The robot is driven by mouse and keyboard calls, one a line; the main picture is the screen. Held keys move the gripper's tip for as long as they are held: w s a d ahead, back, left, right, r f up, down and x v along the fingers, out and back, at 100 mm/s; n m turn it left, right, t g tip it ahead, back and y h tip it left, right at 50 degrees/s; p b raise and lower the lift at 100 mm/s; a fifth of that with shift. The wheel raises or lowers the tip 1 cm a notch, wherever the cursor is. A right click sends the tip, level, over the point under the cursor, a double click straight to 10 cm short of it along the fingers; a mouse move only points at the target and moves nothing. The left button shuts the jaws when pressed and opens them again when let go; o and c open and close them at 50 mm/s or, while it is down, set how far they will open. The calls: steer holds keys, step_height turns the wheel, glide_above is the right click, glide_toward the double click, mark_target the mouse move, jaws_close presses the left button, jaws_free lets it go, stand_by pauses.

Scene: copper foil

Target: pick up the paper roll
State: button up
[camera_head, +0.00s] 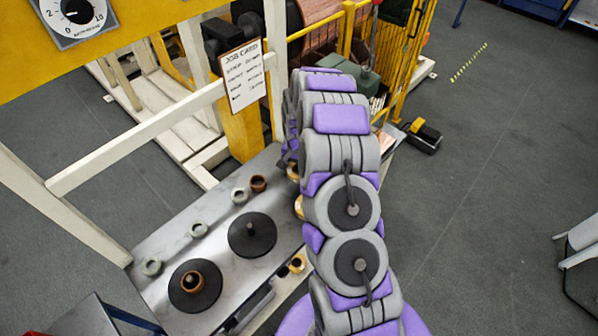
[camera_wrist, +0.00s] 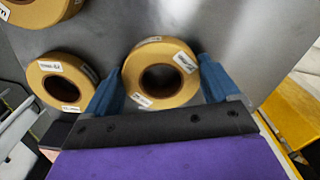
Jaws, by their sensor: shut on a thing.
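In the wrist view, the paper roll (camera_wrist: 150,52) is a tan ring with a dark round hole and white labels. My gripper (camera_wrist: 160,66) has its two blue fingers closed on opposite sides of it. The roll is over or on a grey metal surface (camera_wrist: 225,30); I cannot tell whether it touches it. In the head view my own arm hides the gripper, and only a tan edge (camera_head: 299,207) shows beside the arm.
In the wrist view, another tan roll (camera_wrist: 43,74) lies close left, and one (camera_wrist: 40,12) is at the top left. In the head view, the metal table (camera_head: 215,222) bears black discs (camera_head: 251,228) and small rings. A white rail (camera_head: 135,137) and job card (camera_head: 243,76) stand behind.

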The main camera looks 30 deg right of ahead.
steer(key=shift+a, duration=0.25)
step_height(320, 180, up, 3)
steer(key=shift+d+r+p, duration=0.15)
steer(key=shift+p, duration=0.25)
steer(key=shift+s+r, duration=0.25)
steer(key=s, duration=0.4)
steer(key=s+p, duration=0.1)
steer(key=s, duration=0.3)
steer(key=s+r, duration=0.1)
steer(key=s, duration=0.4)
steer(key=shift+s+a, duration=0.1)
steer(key=shift+a, duration=0.25)
steer(key=shift+s+r+p, duration=0.15)
steer(key=shift+s+p, duration=0.15)
steer(key=shift+s, duration=0.65)
steer(key=shift+s+r, duration=0.15)
steer(key=shift+r, duration=0.1)
step_height(320, 180, up, 6)
steer(key=p, duration=0.2)
steer(key=shift+r, duration=0.2)
